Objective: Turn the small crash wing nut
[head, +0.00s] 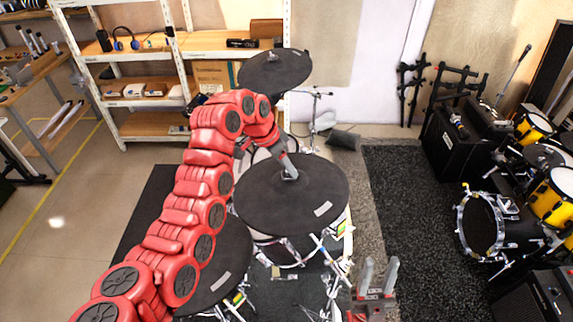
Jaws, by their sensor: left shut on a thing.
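A round dark cymbal pad (275,212) lies flat in the middle of the head view, with a small white label near its front edge. My left arm reaches in from the left, and its gripper (290,174) points down at the centre of this pad. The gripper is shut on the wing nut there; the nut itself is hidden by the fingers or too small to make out. My right gripper (378,274) is at the bottom, right of the pad, with its two fingers pointing up, apart and empty.
Another dark cymbal (270,75) stands behind, and a third pad (228,262) is partly hidden by my left arm. A drum (290,250) and stands sit below the middle pad. Shelving (137,77) is at back left. A yellow drum kit (480,225) stands right, beyond dark carpet (405,210).

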